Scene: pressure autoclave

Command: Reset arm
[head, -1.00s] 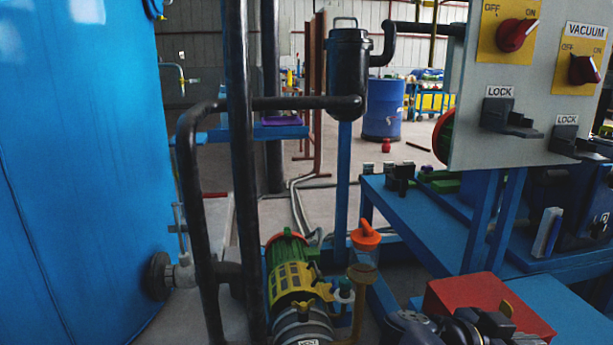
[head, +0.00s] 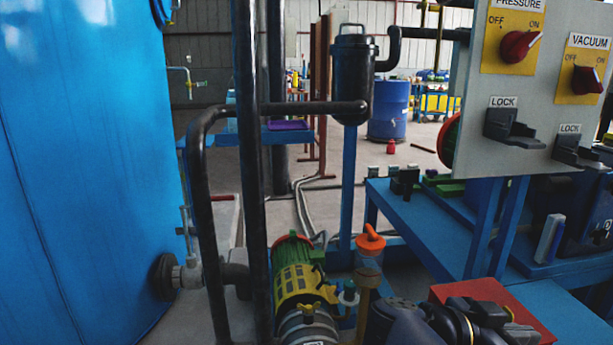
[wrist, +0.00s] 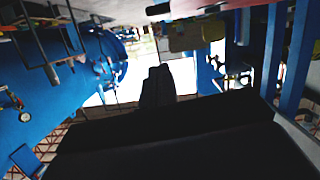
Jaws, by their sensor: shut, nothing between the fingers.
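My gripper (wrist: 157,88) shows in the wrist view as a dark, narrow shape at the middle, with its fingers together and nothing between them. It is backlit, so its detail is hard to see. It stands in front of a bright gap, apart from the things around it. In the head view, dark links of my arm show at the bottom right, in front of a red box (head: 455,292). I cannot make out the fingers there.
A grey panel (head: 475,130) with two red knobs and LOCK levers stands at the right above a blue bench (head: 415,225). A large blue tank (head: 80,180) fills the left. Black pipes (head: 250,200) and a green-yellow pump (head: 295,275) stand between. Open floor (head: 425,135) lies behind.

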